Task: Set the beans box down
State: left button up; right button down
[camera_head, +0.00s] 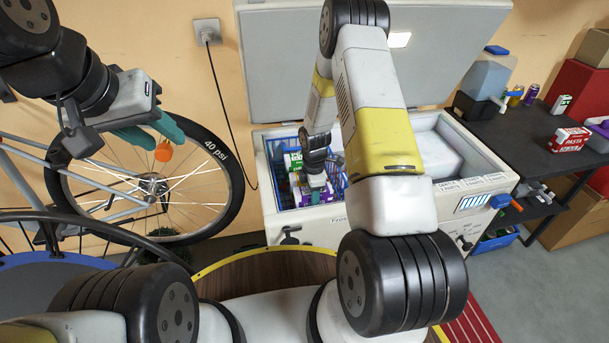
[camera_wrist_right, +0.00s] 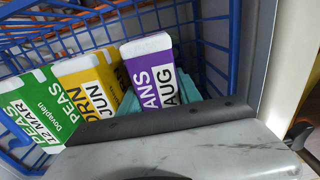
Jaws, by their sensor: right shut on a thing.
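The purple and white beans box (camera_wrist_right: 150,75), marked "ANS" and "AUG", stands in a blue wire basket (camera_wrist_right: 215,30). My right gripper (camera_wrist_right: 158,90) is shut on it, with teal fingers on both sides. In the head view the right gripper (camera_head: 316,182) reaches down into the basket (camera_head: 276,160) inside the white chest freezer (camera_head: 330,222). The box's underside is hidden, so I cannot tell if it touches the basket floor. My left gripper (camera_head: 150,132) hangs in front of the bicycle wheel, teal fingers apart.
A yellow box (camera_wrist_right: 88,85) and a green peas box (camera_wrist_right: 38,108) stand left of the beans box. The freezer lid (camera_head: 290,60) is up. A dark table (camera_head: 515,140) with a pasta box (camera_head: 569,139) is at right. A bicycle wheel (camera_head: 226,185) is at left.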

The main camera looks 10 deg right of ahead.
jog(key=c, duration=0.8)
grip_release()
jog(key=shift+r, duration=0.5)
jog(key=s+r+m+t, duration=0.1)
jog(key=s+r+m, duration=0.15)
jog(key=r, duration=1.15)
jog(key=s+r+m+t, duration=0.15)
jog(key=r+m, duration=0.25)
jog(key=r, duration=1.1)
jog(key=shift+s+a+r+m+t+y, duration=0.35)
jog(key=shift+s+r+m+t, duration=0.25)
jog(key=shift+s+r+m, duration=2.2)
jog(key=shift+s+a+r+m+t+y, duration=0.4)
jog(key=shift+s+r+m+t, duration=0.4)
jog(key=shift+s+r, duration=2.25)
jog(key=shift+s+a+r+m+t+y, duration=0.4)
jog(key=shift+s+r+m, duration=1.45)
jog(key=shift+s, duration=2.45)
